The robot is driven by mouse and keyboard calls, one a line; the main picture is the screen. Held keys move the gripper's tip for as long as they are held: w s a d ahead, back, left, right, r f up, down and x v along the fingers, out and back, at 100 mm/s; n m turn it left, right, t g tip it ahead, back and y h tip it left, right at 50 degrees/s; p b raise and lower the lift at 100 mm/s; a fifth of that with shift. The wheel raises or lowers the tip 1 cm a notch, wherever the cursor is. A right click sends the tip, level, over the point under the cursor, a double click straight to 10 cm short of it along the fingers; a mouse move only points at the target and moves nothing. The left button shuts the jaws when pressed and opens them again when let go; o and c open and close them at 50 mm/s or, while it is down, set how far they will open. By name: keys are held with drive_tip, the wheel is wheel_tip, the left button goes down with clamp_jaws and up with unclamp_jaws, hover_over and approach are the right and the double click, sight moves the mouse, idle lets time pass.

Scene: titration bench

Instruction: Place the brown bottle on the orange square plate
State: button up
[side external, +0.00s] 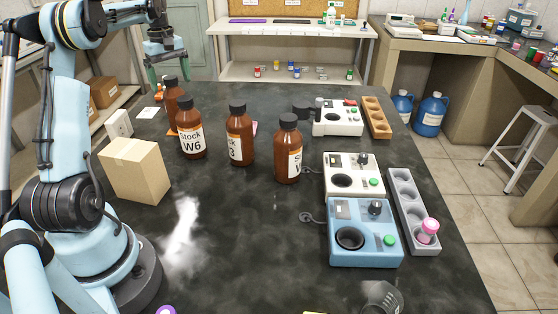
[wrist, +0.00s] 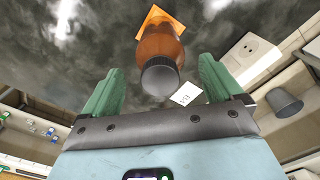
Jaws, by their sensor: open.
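A brown bottle with a black cap (side external: 173,103) stands farthest back in the side view, partly hidden by the W6 bottle. An orange square plate (side external: 171,131) shows at its base. In the wrist view, the brown bottle (wrist: 160,48) appears to stand upright on the orange plate (wrist: 154,14), whose corners stick out around its base. My gripper (side external: 166,72) is raised near that bottle's cap. Its green fingers are apart in the wrist view (wrist: 160,76), with the cap between and clear gaps on both sides. The gripper is open and empty.
More brown bottles stand nearby: W6 (side external: 191,138), a middle one (side external: 239,145) and a right one (side external: 288,160). A cardboard box (side external: 136,170) and a white outlet box (side external: 119,123) are at left. Stirrer units (side external: 365,245) and racks (side external: 402,190) line the right edge. The front middle is clear.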

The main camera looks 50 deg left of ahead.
wheel_tip(320, 180, up, 9)
drive_tip(key=shift+r, duration=0.1)
drive_tip(key=w+d+m+t+y, duration=0.1)
drive_tip(key=w+d+m+t, duration=0.3)
drive_tip(key=d, duration=0.7)
drive_tip(key=w+d+m+g+y, duration=0.1)
drive_tip(key=d+m, duration=0.4)
drive_tip(key=d, duration=0.6)
drive_tip(key=s+d+f+m+t, duration=0.1)
drive_tip(key=s+d+f+m, duration=0.2)
drive_tip(key=d, duration=0.3)
drive_tip(key=s+d+f+m+t+h, duration=0.1)
drive_tip(key=s+d+f+m, duration=0.1)
drive_tip(key=d, duration=0.3)
drive_tip(key=s+d+f+m+t+h, duration=0.1)
drive_tip(key=s+d+f+m+t, duration=0.1)
drive_tip(key=s+d+f+m, duration=0.1)
drive_tip(key=d+f+m, duration=0.1)
drive_tip(key=d+f, duration=0.1)
drive_tip(key=d, duration=0.1)
drive_tip(key=shift+s+d, duration=0.3)
drive_tip(key=shift+d, duration=0.05)
